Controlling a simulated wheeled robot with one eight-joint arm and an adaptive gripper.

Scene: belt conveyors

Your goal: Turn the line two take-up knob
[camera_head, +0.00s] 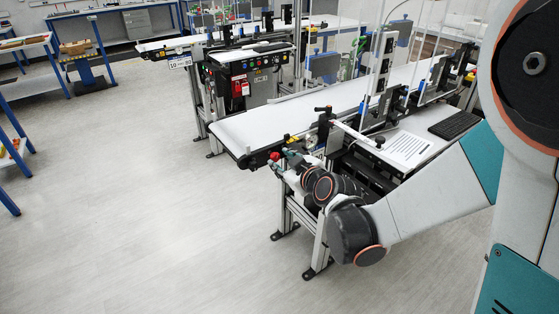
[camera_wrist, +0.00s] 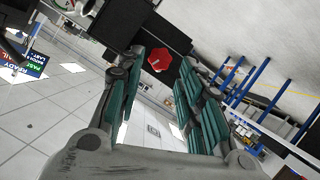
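A red faceted knob (camera_wrist: 158,60) with a pale line on its face sits on a black block in the wrist view. In the head view a small red knob (camera_head: 275,156) shows at the near end corner of the closer conveyor. My gripper (camera_wrist: 160,57) is open, with one teal-padded finger to the left of the knob and one to the right. Gaps show between the knob and both fingertips, and nothing is held. In the head view my gripper (camera_head: 285,168) is small and partly hidden by my wrist. I cannot read a line number by this knob.
The closer conveyor (camera_head: 293,109) has a white belt, metal legs, a paper sheet (camera_head: 406,147) and a keyboard (camera_head: 455,124). A second conveyor (camera_head: 180,43) with a control panel and red box (camera_head: 240,86) stands behind.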

